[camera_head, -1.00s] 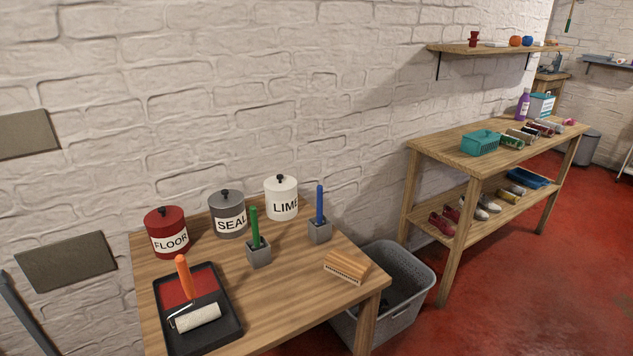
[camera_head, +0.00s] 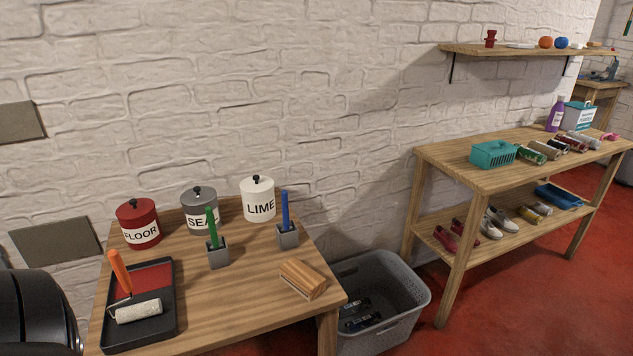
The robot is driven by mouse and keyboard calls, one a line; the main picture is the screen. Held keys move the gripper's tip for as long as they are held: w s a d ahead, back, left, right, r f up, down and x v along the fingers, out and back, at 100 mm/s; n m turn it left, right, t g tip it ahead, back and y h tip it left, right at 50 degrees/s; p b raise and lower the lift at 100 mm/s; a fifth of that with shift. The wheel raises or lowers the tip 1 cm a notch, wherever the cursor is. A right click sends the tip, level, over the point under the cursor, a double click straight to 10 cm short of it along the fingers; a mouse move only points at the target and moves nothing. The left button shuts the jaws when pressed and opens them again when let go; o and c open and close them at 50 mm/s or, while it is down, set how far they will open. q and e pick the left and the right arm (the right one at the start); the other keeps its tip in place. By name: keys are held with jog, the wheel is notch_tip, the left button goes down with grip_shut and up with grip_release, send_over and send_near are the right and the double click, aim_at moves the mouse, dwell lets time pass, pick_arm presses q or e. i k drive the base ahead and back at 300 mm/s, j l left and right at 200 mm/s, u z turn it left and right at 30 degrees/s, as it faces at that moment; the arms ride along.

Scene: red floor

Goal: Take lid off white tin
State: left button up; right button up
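The white tin (camera_head: 258,203), labelled LIME, stands upright at the back of the small wooden table (camera_head: 234,306). Its white lid (camera_head: 257,184) with a black knob is on it. A grey tin (camera_head: 200,213) and a red tin (camera_head: 139,227) labelled FLOOR stand to its left. A blue-handled tool in a grey block (camera_head: 287,236) stands just in front and right of the white tin. Neither gripper shows. A black rounded shape fills the lower left corner.
A green-handled tool in a block (camera_head: 217,255), a paint tray (camera_head: 157,325) with roller and a wooden brush (camera_head: 303,278) are on the table. A grey basket (camera_head: 401,330) stands right of it. Beyond is a two-level workbench (camera_head: 458,174). Red floor lies to the right.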

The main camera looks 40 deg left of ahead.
aim_at(256, 184)
jog(key=i+l+z, duration=0.4)
jog(key=i+z, duration=0.4)
jog(key=i, duration=0.15)
jog(key=i+u, duration=0.4)
jog(key=i+l+u, duration=0.1)
jog(key=u, duration=0.25)
jog(key=i+l+u, duration=0.2)
jog(key=u, duration=0.2)
jog(key=i+u, duration=0.15)
jog(key=u, duration=0.35)
jog(key=i+u, duration=0.1)
jog(key=u, duration=0.35)
jog(key=i+l+u, duration=0.1)
jog(key=u, duration=0.4)
jog(key=l+u, duration=0.2)
jog(key=u, duration=0.25)
jog(key=i+l+u, duration=0.15)
jog(key=u, duration=0.35)
jog(key=l+u, duration=0.25)
jog(key=u, duration=0.2)
